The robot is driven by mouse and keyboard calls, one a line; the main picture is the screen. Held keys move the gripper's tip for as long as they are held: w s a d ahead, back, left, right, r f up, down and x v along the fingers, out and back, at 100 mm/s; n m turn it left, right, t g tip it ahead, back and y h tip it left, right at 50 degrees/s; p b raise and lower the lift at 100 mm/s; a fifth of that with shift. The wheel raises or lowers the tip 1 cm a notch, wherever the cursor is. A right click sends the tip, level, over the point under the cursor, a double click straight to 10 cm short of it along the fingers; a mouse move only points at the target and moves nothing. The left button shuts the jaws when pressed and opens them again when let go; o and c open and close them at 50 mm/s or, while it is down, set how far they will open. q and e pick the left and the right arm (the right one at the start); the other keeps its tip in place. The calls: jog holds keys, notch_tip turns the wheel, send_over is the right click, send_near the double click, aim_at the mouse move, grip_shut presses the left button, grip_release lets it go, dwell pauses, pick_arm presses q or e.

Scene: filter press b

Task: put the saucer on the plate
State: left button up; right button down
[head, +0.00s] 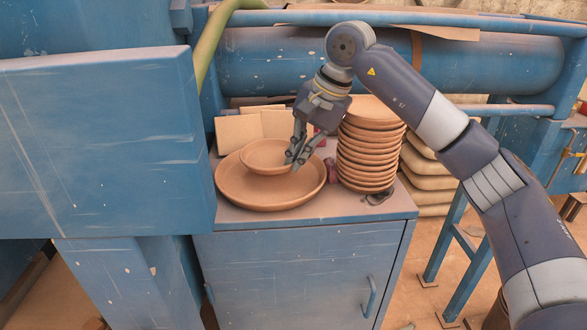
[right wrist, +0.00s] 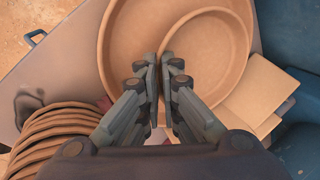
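The saucer (head: 262,155) is a small round terracotta dish, level, over the back left part of the larger terracotta plate (head: 245,196). I cannot tell whether it touches the plate or hangs just above it. The plate lies on top of the blue cabinet. My right gripper (head: 293,160) points down at the saucer's right rim, its fingers closed on it. In the right wrist view the fingers (right wrist: 161,68) are close together with the saucer's rim (right wrist: 166,40) between them; the plate (right wrist: 120,50) shows beyond. My left gripper is in neither view.
A tall stack of terracotta dishes (head: 366,155) stands close to the right of my gripper. Flat tan tiles (head: 240,132) lean behind the plate. A blue machine panel (head: 100,150) rises at the left, and a big blue pipe (head: 480,65) runs behind. The cabinet top (head: 325,208) has bare room in front.

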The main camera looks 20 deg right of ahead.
aim_at(291, 185)
notch_tip(291, 185, down, 3)
jog(key=shift+w+r, duration=0.15)
jog(key=shift+f+p, duration=0.35)
jog(key=shift+f, duration=0.55)
jog(key=c, duration=2.1)
grip_release()
jog(key=shift+a, duration=0.1)
jog(key=shift+r, duration=0.25)
pick_arm(q)
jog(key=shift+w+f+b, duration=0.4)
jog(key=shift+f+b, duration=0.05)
jog(key=shift+b, duration=0.45)
pick_arm(e)
jog(key=v, duration=1.1)
jog(key=shift+r, duration=0.25)
jog(key=shift+f, duration=0.1)
